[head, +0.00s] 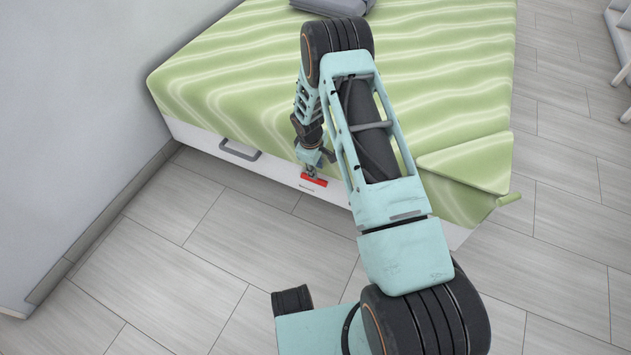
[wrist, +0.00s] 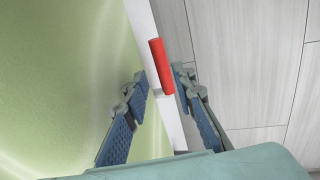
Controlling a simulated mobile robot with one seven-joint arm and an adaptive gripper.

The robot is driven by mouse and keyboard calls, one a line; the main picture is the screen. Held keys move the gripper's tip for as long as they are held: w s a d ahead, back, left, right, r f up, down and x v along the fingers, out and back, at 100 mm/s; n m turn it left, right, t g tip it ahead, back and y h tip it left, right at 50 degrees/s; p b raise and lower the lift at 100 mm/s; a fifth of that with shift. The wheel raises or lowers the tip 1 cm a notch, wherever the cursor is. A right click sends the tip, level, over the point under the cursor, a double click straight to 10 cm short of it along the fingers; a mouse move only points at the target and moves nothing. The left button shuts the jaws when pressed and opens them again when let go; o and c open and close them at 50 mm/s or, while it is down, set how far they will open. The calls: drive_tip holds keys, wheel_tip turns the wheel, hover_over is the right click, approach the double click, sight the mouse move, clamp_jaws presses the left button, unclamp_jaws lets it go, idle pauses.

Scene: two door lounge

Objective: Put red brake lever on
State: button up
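In the wrist view the red lever (wrist: 161,66) shows between and just beyond the fingertips of my gripper (wrist: 160,82). The fingers are spread, one over the green cover and one over the floor side. A gap shows between the left finger and the lever; the right finger is very near it, and I cannot tell whether it touches.
The bed (head: 215,85) has a green wavy-striped cover and a white base with a grey handle (head: 240,150) left of the lever. A grey wall (head: 80,110) stands at the left. Tiled floor (head: 200,260) in front is clear. A dark grey item (head: 332,6) lies on top.

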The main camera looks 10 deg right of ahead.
sight(318, 180)
drive_tip(key=f, duration=0.2)
drive_tip(key=f+b, duration=0.1)
drive_tip(key=f, duration=0.2)
drive_tip(key=w+f+b, duration=0.1)
drive_tip(key=f, duration=0.1)
drive_tip(key=shift+w+d+f, duration=0.1)
drive_tip(key=shift+d+f, duration=0.25)
drive_tip(key=shift+d, duration=0.05)
drive_tip(key=shift+c, duration=0.3)
clamp_jaws()
